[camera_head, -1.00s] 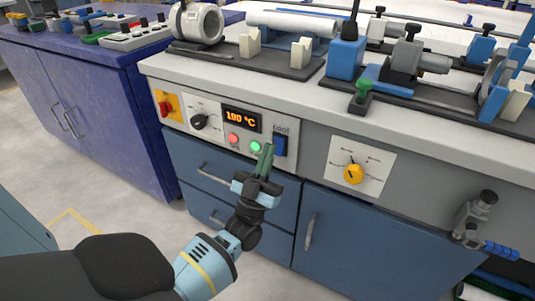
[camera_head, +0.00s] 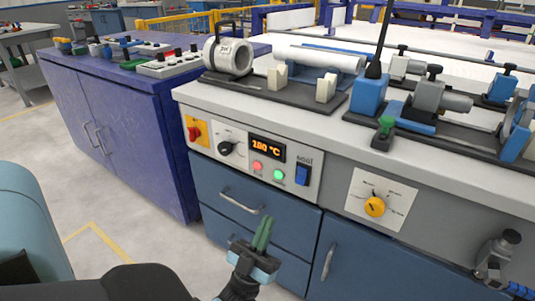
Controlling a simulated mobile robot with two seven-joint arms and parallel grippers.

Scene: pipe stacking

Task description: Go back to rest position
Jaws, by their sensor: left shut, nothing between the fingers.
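My left gripper (camera_head: 263,236) shows at the lower middle, its green fingers shut and empty, pointing up. It is in front of the blue drawers (camera_head: 242,205) of the workbench and below the control panel (camera_head: 257,157), apart from both as far as I can see. The panel has a lit display (camera_head: 267,149) reading about 180 °C, a red button, a green button and a blue switch (camera_head: 302,174). My right gripper is not in view.
The white bench top (camera_head: 270,113) carries a grey ring-shaped part (camera_head: 229,57), a white pipe (camera_head: 318,57) near cream supports, and blue and grey clamps (camera_head: 439,98). A purple cabinet (camera_head: 131,121) stands at left. Grey floor (camera_head: 60,190) is open at lower left.

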